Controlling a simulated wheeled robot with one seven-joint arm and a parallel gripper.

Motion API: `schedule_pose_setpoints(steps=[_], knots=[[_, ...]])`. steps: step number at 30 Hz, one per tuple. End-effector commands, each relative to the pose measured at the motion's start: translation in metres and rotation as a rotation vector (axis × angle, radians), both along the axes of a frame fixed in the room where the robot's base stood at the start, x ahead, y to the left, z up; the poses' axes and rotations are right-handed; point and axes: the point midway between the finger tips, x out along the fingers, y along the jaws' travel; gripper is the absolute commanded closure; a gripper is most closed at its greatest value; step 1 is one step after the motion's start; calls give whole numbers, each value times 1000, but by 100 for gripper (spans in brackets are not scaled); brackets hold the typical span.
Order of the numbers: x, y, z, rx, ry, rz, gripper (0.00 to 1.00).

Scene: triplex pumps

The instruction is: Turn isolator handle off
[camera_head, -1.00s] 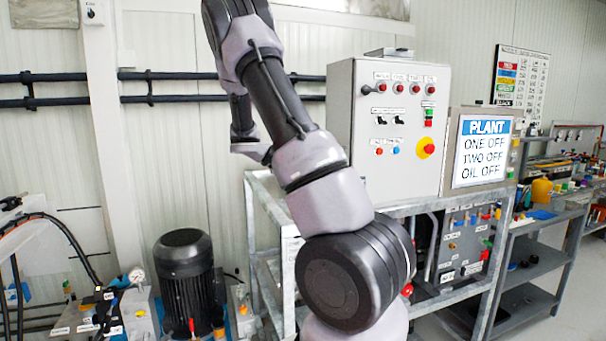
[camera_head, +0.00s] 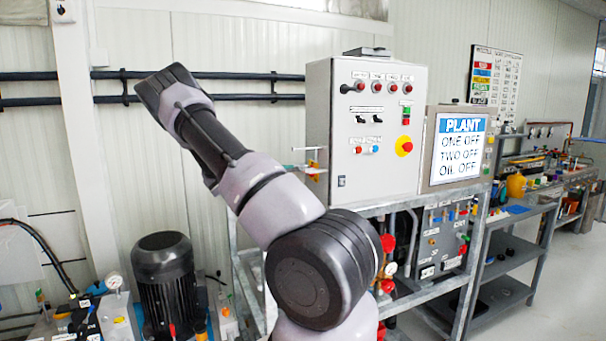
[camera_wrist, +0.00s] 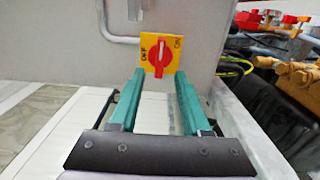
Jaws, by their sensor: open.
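In the head view the small yellow and red isolator (camera_head: 313,168) sits on the left side of the control cabinet (camera_head: 337,130). My gripper (camera_wrist: 159,74) is open and empty, its two teal fingers pointing at the plate, one on each side below the knob. Its teal fingers also show at the cabinet's left edge (camera_head: 297,168).
A grey pipe (camera_wrist: 118,38) runs on the wall left of the plate. Yellow and red fittings and hoses (camera_wrist: 290,70) lie to the right. In the head view, a black motor (camera_head: 168,280) stands at lower left and a plant screen (camera_head: 459,148) right of the cabinet.

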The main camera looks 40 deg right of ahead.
Motion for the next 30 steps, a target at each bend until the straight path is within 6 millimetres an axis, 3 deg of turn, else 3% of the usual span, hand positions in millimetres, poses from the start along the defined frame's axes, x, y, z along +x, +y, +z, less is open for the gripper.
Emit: schedule_pose_setpoints(steps=[3,9,15,23,24,27,30], knots=[[-7,-24,0,1,0,-3,52],[-13,-54,0,2,0,-2,52],[-16,-65,0,2,0,0,52],[-16,-66,0,2,0,0,52],[-16,-66,0,2,0,0,68],[-16,-66,0,2,0,0,100],[-16,-66,0,2,0,0,100]])
